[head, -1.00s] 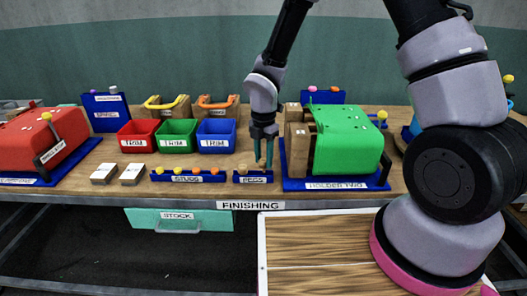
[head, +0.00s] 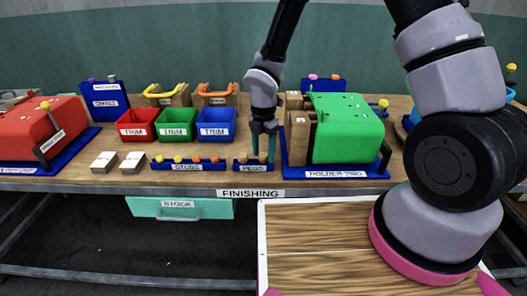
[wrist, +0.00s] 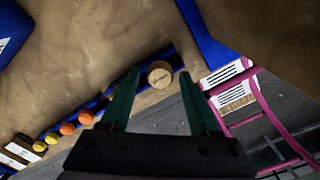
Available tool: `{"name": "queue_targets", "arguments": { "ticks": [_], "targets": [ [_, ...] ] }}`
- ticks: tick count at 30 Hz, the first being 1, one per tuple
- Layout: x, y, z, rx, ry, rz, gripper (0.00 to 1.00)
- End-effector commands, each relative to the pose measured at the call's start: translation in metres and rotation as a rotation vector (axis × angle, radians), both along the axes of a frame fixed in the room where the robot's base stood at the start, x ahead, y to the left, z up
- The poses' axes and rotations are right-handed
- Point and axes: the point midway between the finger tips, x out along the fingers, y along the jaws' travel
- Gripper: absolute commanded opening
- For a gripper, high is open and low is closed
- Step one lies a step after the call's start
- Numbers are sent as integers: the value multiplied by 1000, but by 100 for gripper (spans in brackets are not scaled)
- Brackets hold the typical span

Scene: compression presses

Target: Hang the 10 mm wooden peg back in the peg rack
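The peg rack (head: 254,167) is a small blue block labelled PEGS at the front of the bench. My gripper (head: 263,157) points down over its right part. In the wrist view my open gripper (wrist: 160,75) has a round wooden peg top (wrist: 160,74) between its dark green fingertips, with a gap on each side. The top has a small mark that I cannot read. This peg appears to stand upright in the rack; its lower part is hidden. Another short wooden peg (head: 242,159) shows at the rack's left end in the head view.
The green press (head: 346,128) on its blue HOLDER TWO base stands close right of my gripper. A wood-topped tray (head: 310,270) lies below the bench front.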

Motion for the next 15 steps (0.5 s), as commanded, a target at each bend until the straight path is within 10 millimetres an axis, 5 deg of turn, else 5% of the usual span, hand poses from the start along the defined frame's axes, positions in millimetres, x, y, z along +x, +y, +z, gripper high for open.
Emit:
{"name": "queue_targets", "arguments": {
  "ticks": [10, 15],
  "targets": [
    [0, 0, 1, 0, 0, 0, 75],
    [1, 0, 19, 2, -3, -2, 75]
  ]
}}
